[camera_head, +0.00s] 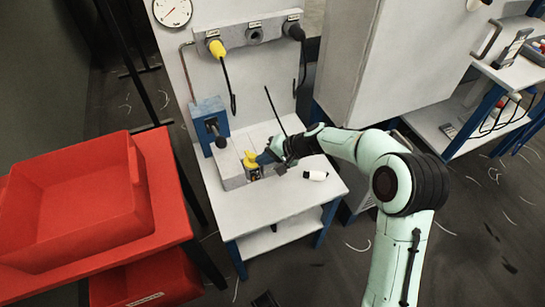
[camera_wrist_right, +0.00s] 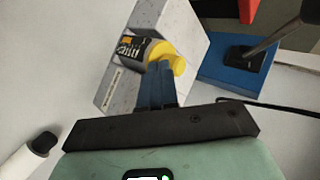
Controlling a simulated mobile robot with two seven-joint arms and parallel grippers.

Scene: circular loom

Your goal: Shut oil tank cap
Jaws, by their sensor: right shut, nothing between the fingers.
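The oil tank (camera_head: 254,173) is a small container with a dark printed label, set against a pale grey block on the white bench; it also shows in the right wrist view (camera_wrist_right: 130,48). Its yellow cap (camera_head: 250,158) shows in the right wrist view too (camera_wrist_right: 159,49). I cannot tell whether the cap is fully closed. My right gripper (camera_head: 264,158) is shut and empty. Its blue fingertips (camera_wrist_right: 160,68) are right at the cap and overlap it in the wrist view; contact is unclear. My left gripper is not in view.
A white bottle with a black end (camera_head: 315,175) lies on the bench (camera_head: 252,216) right of the gripper. A blue block (camera_head: 210,117) with a black handle stands behind left. A thin black rod (camera_head: 274,110) rises behind the gripper. A red bin (camera_head: 75,200) is at left.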

